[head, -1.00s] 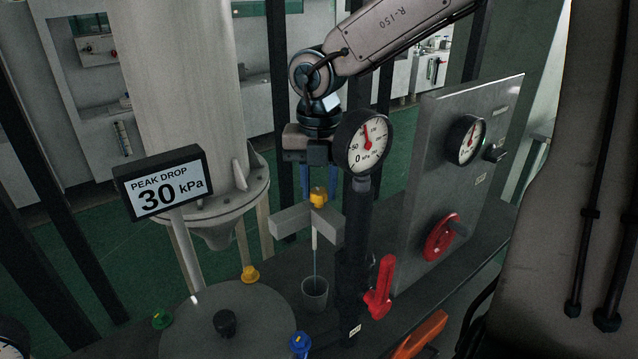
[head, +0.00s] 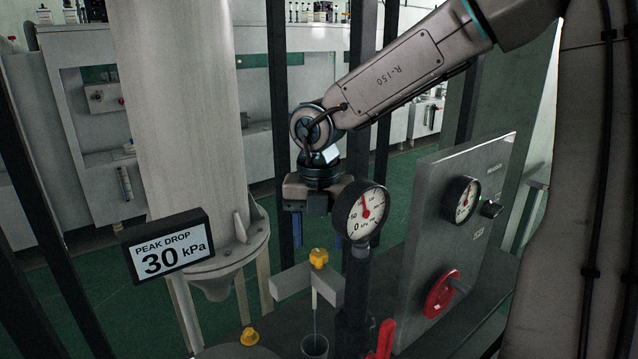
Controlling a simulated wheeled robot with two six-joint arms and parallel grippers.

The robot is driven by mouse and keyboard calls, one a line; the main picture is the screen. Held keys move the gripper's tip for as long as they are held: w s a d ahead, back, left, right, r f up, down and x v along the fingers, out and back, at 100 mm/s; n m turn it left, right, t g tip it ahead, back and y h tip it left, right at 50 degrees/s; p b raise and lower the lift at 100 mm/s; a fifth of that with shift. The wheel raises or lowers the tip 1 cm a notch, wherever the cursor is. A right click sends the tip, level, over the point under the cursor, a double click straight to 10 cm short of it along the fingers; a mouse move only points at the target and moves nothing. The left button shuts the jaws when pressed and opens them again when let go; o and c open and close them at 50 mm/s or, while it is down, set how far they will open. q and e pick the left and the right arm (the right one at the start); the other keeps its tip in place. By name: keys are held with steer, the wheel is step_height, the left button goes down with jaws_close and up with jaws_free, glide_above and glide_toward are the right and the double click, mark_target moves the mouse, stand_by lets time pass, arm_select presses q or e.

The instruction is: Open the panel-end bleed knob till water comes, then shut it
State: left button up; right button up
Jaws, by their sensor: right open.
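The yellow bleed knob (head: 319,257) sits on top of a grey cross-shaped block (head: 291,284). A thin spout hangs under the block, with a fine line like a water stream running from it into a small cup (head: 315,346) below. The cup is cut by the lower picture edge. My right gripper (head: 312,214) points down, open and empty, above the knob and apart from it. My left gripper is not in view.
A round gauge (head: 361,212) stands close right of my gripper. The grey panel (head: 415,235) carries another gauge and a red handwheel (head: 441,294). A sign (head: 166,246) reads "PEAK DROP 30 kPa". A red lever (head: 384,340) stands low, right of the cup.

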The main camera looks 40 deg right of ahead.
mark_target(319, 252)
step_height(319, 252, up, 3)
steer(key=p, duration=0.2)
steer(key=shift+r+p, duration=0.1)
steer(key=shift+p, duration=0.3)
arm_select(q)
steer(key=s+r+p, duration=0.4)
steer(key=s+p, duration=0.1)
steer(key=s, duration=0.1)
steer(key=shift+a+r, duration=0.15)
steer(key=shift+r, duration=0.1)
arm_select(e)
steer(key=shift+r, duration=2.5)
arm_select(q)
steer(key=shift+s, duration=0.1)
